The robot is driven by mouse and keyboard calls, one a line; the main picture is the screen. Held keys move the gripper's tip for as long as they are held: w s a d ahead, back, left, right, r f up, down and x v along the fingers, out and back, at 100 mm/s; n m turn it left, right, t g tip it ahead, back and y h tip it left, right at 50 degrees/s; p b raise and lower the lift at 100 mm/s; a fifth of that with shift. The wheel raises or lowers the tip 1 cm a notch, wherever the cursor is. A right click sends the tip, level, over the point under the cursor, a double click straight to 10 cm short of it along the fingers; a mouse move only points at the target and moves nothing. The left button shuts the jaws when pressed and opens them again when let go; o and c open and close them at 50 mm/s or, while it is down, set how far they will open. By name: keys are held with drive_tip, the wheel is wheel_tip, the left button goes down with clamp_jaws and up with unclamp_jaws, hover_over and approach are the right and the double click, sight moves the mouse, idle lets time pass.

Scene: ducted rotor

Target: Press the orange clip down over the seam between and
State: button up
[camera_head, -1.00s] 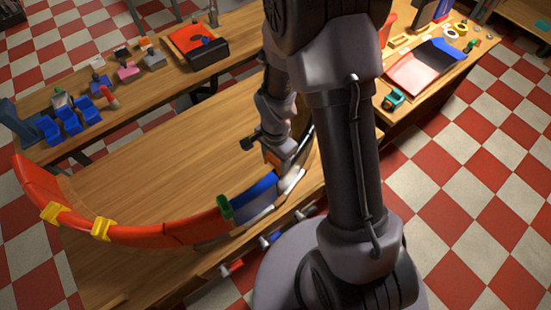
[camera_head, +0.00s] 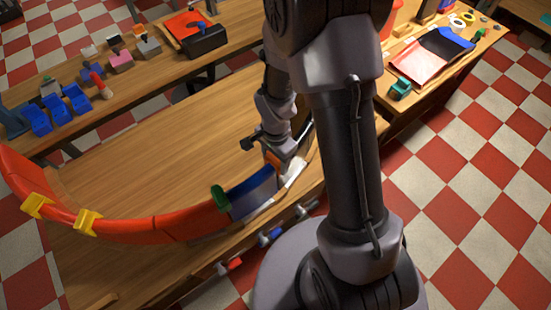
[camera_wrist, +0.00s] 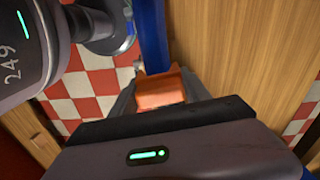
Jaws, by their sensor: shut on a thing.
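My gripper (camera_wrist: 160,92) is shut on the orange clip (camera_wrist: 160,88), which shows between its fingers in the wrist view. A blue ring segment (camera_wrist: 151,35) runs up to the clip there; whether they touch is unclear. In the head view the clip (camera_head: 272,159) is a small orange patch at my gripper (camera_head: 276,163), near the end of the blue segment (camera_head: 254,192) beside a pale segment (camera_head: 293,172). The seam is mostly hidden by my gripper and arm. A green clip (camera_head: 220,198) sits at the blue segment's other end, next to the red segments (camera_head: 150,229).
Two yellow clips (camera_head: 87,222) sit on the red arc at left. The wooden table (camera_head: 160,160) inside the arc is clear. Blue bins (camera_head: 60,108) and small parts stand on the back bench. Clamps with coloured handles (camera_head: 268,237) line the near edge.

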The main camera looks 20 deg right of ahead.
drive_tip(key=shift+f, duration=0.2)
drive_tip(key=o, duration=1.4)
wheel_tip(320, 180, up, 17)
drive_tip(key=p, duration=0.4)
drive_tip(key=shift+r, duration=0.2)
drive_tip(key=s+a+r+n+t+y+b, duration=0.1)
drive_tip(key=s+a+n+t+b, duration=0.1)
drive_tip(key=s+b, duration=0.4)
drive_tip(key=s+a+n+t+y+b, duration=0.1)
drive_tip(key=s+a+n+t+b, duration=0.1)
drive_tip(key=s+n+b, duration=0.4)
drive_tip(key=t+b, duration=0.1)
drive_tip(key=b, duration=0.2)
drive_tip(key=shift+s+r+t+b, duration=0.3)
drive_tip(key=shift+s+r+t, duration=0.05)
drive_tip(key=shift+s+t, duration=0.05)
